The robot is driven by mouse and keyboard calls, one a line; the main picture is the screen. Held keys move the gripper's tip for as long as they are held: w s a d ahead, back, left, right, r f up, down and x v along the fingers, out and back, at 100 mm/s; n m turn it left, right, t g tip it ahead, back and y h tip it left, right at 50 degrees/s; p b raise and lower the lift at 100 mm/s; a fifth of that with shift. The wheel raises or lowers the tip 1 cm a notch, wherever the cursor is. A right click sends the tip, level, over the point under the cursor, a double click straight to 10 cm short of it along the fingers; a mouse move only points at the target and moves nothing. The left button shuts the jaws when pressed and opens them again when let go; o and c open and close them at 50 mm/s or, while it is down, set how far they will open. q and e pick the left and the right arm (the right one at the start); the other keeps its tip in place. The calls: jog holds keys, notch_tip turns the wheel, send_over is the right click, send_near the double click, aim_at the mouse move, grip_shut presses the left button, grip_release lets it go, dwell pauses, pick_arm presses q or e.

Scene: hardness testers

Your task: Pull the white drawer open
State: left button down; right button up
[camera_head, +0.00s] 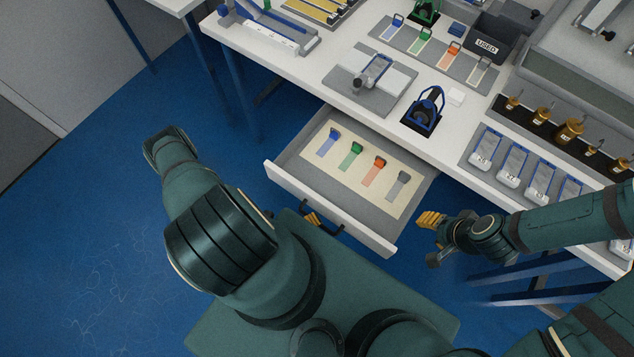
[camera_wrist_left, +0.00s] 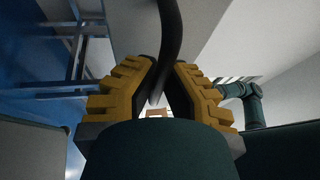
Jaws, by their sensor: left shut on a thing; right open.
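The white drawer (camera_head: 330,209) stands pulled out from under the white table in the head view. Inside it, a cream insert holds several coloured tags in a row. Its dark curved handle (camera_head: 334,229) is on the front panel, and the handle also shows in the left wrist view (camera_wrist_left: 170,35). My left gripper (camera_head: 314,219) is shut on the handle, with its yellow fingers on either side of it in the left wrist view (camera_wrist_left: 160,88). My arm partly hides this grip in the head view. My right gripper (camera_head: 430,220) is open and empty, right of the drawer.
The white table (camera_head: 330,62) above carries a grey plate with a device, a blue-and-black stand (camera_head: 425,108), a black "USED" bin (camera_head: 490,40), brass weights and labelled trays. Blue floor (camera_head: 90,220) lies clear at the left.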

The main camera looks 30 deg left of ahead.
pick_arm(q)
jog(key=shift+d, duration=0.1)
jog(key=c, duration=1)
grip_release()
jog(key=shift+s, duration=0.1)
jog(key=v, duration=1.2)
